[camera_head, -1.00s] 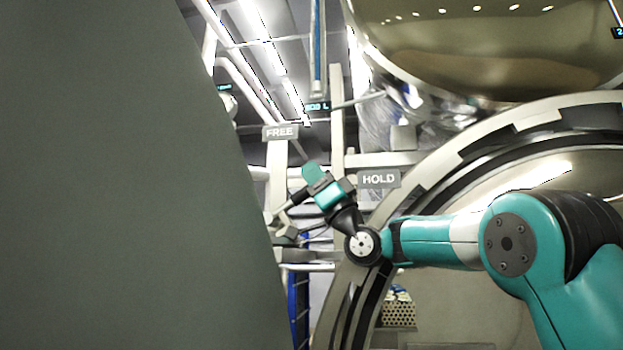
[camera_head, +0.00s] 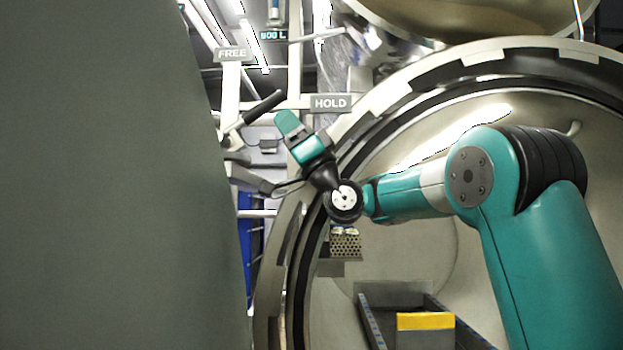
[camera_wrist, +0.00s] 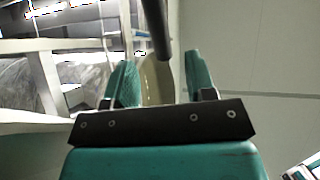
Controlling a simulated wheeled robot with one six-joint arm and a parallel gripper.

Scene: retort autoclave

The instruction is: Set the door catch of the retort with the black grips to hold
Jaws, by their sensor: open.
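The door catch is a lever with a black grip (camera_head: 262,108), left of the retort mouth in the head view. The grip slants up to the right, between the FREE plate (camera_head: 233,54) and the HOLD plate (camera_head: 330,103). My gripper (camera_head: 287,122) is open, just right of and below the grip's upper end. The lever's pivot is not clearly visible.
A large grey-green panel (camera_head: 110,180) fills the left of the head view. The retort's notched round rim (camera_head: 400,90) curves behind my arm. Inside are rails, a yellow block (camera_head: 425,321) and a perforated metal piece (camera_head: 345,246). White frame bars stand around the catch.

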